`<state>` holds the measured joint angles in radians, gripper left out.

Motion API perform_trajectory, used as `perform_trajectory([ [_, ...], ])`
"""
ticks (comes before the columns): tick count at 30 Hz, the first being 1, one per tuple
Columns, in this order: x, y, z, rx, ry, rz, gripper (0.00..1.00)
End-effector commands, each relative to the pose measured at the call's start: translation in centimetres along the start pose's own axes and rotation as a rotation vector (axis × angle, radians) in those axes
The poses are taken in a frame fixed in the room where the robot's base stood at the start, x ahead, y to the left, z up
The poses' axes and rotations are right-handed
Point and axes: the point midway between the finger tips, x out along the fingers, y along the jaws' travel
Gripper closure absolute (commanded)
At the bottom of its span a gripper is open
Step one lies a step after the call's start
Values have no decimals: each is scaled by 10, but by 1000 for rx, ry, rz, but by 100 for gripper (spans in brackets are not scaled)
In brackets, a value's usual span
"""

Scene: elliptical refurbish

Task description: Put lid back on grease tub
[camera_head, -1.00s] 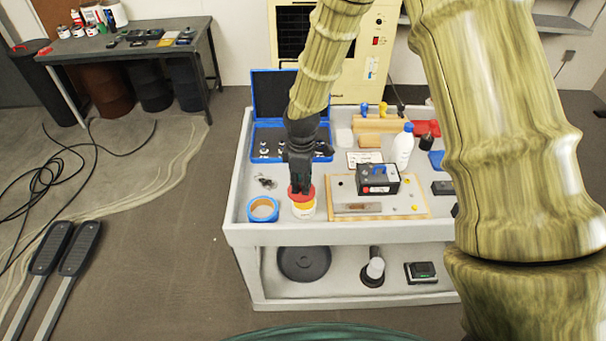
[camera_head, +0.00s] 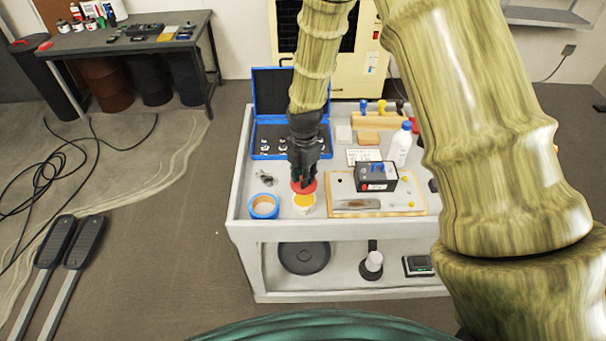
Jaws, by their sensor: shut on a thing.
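The grease tub (camera_head: 304,207) is a small white tub with yellow grease showing at its open top. It stands near the front edge of the cart top. My gripper (camera_head: 303,184) points down and is shut on the red lid (camera_head: 304,187). The lid is above the tub's far side and looks slightly tilted. Yellow grease shows in front of and below it. I cannot tell whether the lid's far edge touches the tub rim. The fingertips are partly hidden by the lid and the dark gripper body.
A blue tape roll (camera_head: 263,206) sits close left of the tub. A wooden board (camera_head: 400,204) with a black box (camera_head: 376,177) lies close right. A blue open case (camera_head: 275,95) is behind, and a white bottle (camera_head: 401,146) stands farther right. The cart's front edge (camera_head: 330,228) is near.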

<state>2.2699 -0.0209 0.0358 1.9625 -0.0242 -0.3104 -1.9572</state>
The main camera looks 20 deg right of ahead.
Motion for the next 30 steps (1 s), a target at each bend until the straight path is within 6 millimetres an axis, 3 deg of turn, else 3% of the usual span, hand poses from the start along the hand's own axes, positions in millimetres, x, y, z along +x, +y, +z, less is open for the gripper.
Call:
perform_trajectory([
  [30, 61, 0, 0, 0, 1, -1, 100],
])
